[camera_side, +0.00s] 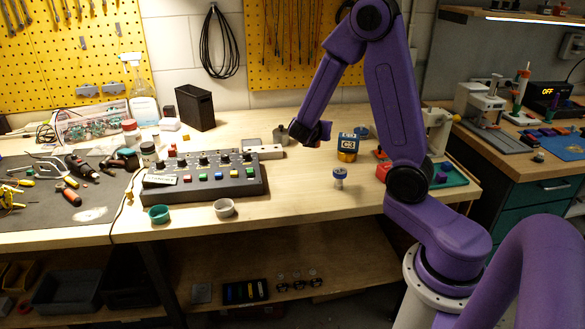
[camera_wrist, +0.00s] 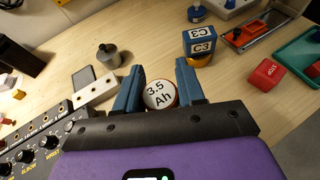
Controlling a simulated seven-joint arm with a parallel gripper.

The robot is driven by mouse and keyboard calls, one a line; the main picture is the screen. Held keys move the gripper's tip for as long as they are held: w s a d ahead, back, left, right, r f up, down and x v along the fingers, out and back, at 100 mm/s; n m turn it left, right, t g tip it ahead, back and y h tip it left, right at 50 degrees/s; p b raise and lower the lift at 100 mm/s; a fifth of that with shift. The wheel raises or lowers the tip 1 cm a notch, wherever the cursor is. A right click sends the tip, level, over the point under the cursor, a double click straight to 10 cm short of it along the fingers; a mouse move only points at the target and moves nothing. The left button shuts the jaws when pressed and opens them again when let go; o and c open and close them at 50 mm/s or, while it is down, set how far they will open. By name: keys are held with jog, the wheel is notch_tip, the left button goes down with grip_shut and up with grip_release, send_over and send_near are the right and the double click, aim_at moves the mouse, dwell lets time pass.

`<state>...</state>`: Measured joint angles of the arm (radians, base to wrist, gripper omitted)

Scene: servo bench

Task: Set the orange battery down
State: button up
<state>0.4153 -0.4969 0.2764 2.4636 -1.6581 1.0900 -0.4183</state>
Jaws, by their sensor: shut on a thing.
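My gripper (camera_side: 318,135) is above the middle of the bench. In the wrist view its two blue fingers (camera_wrist: 160,88) are shut on the orange battery (camera_wrist: 160,95). The battery shows a round white face marked "3.5 Ah" with a thin orange rim; most of its body is hidden. I cannot make the battery out in the side view, and I cannot tell whether it touches the bench top (camera_side: 300,192).
A dark control box (camera_side: 205,185) with knobs lies left of my gripper. A grey pot (camera_wrist: 107,56) stands nearby. A blue-and-yellow block marked C3 (camera_wrist: 198,45), a red STOP block (camera_wrist: 266,73) and a green tray (camera_side: 452,178) are to the right. A blue-topped piece (camera_side: 339,177) stands in front.

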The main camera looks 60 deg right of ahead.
jog(key=shift+g, duration=0.3)
jog(key=w+f, duration=0.3)
jog(key=w+d+f, duration=0.1)
jog(key=w+f, duration=0.2)
jog(key=w+d+f, duration=0.1)
jog(key=w+f, duration=0.2)
jog(key=shift+w+d, duration=0.15)
jog(key=shift+d, duration=0.05)
jog(key=shift+w+d+f, duration=0.1)
jog(key=shift+w+f, duration=0.05)
jog(key=shift+f, duration=0.8)
jog(key=shift+w+f, duration=0.1)
jog(key=shift+f, duration=0.85)
jog(key=shift+f, duration=0.15)
jog(key=o, duration=1.1)
